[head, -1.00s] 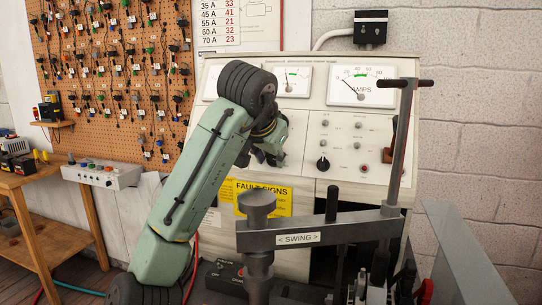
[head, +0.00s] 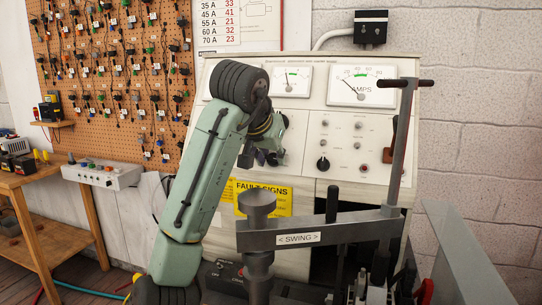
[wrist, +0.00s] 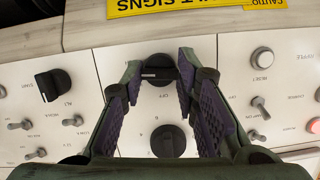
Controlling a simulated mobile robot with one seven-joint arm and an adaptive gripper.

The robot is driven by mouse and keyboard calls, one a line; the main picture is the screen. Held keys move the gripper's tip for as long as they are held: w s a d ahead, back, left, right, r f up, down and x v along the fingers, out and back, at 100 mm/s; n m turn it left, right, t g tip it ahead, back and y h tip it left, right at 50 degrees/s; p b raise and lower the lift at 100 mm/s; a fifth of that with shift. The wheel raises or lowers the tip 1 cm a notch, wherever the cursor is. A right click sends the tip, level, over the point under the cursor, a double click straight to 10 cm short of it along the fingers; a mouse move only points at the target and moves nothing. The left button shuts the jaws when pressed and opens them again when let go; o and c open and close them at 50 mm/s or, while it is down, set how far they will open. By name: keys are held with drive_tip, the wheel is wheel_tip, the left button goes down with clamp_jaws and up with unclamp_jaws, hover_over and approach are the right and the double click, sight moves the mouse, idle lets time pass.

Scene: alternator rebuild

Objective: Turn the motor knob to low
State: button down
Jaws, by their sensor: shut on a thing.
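My gripper (wrist: 157,82) is shut on a black knob (wrist: 160,67) on the pale test-bench panel (wrist: 130,128). Its purple-padded fingers stand on either side of the knob. A pale pointer line on the knob lies roughly level in the wrist view, where the panel appears upside down. I cannot read the knob's name or a "low" mark. In the head view my gripper (head: 268,157) is at the left part of the panel, and it hides the held knob there.
A second black knob (wrist: 168,141) sits close to the held one, between the fingers. Another black knob (wrist: 52,85) and several toggle switches are to the left. In the head view a grey swing arm (head: 320,233) stands in front of the panel.

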drive_tip(key=n+h, duration=0.1)
drive_tip(key=n, duration=0.2)
drive_tip(key=shift+a+n+h, duration=0.1)
drive_tip(key=shift+n+h, duration=0.3)
drive_tip(key=shift+n, duration=1.2)
drive_tip(key=c, duration=1.2)
unclamp_jaws()
drive_tip(key=shift+c, duration=0.2)
drive_tip(key=v, duration=1.2)
drive_tip(key=shift+w+a, duration=0.1)
drive_tip(key=shift+w, duration=0.05)
